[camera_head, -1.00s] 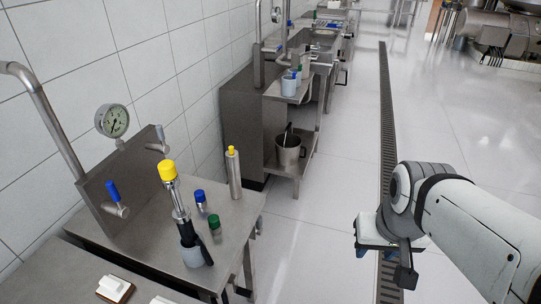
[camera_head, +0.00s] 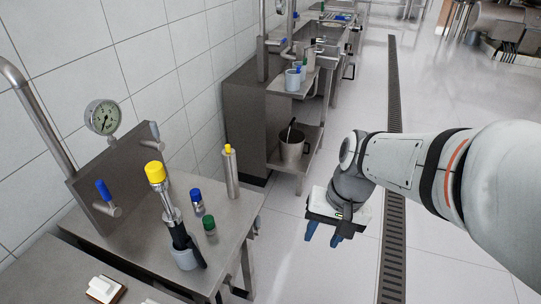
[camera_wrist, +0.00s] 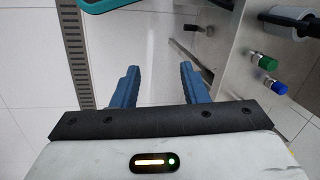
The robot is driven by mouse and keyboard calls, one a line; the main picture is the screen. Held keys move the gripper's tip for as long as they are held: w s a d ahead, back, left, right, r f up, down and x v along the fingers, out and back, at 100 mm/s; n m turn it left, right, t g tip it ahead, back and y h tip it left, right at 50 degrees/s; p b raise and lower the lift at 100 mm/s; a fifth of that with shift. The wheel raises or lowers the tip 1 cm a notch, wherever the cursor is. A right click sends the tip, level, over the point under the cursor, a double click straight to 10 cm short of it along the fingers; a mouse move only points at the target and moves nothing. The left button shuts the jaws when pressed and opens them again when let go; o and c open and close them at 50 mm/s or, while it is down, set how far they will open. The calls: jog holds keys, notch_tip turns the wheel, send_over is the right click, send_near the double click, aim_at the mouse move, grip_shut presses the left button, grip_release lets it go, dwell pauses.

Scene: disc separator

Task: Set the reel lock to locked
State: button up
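I cannot pick out a reel or its lock with certainty in either view. A panel (camera_head: 95,195) on the steel table at left carries a lever with a blue grip (camera_head: 104,190) and a second lever (camera_head: 154,134) farther back. Neither is labelled as the reel lock. My gripper (camera_head: 323,236) is over the floor, to the right of the table and clear of it. In the wrist view its two blue fingers (camera_wrist: 160,68) are apart with only floor between them, so it is open and empty.
A gauge (camera_head: 103,117) rises behind the panel. The floor aisle (camera_head: 290,235) is open.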

jog(key=w+a+f+m+g+y+b, duration=0.1)
jog(key=w+a+f+m+y, duration=0.3)
jog(key=w+f+y, duration=0.15)
jog(key=w+a+f+m+g+y, duration=0.2)
jog(key=w+a+f+m+y, duration=0.2)
jog(key=w+f+m+y, duration=0.15)
jog(key=m+t+y, duration=0.4)
jog(key=m+t, duration=0.5)
jog(key=m, duration=0.2)
send_near(260, 219)
jog(key=shift+n, duration=0.25)
jog(key=x, duration=0.7)
jog(key=shift+a+r, duration=0.1)
jog(key=shift+a, duration=0.3)
grip_shut()
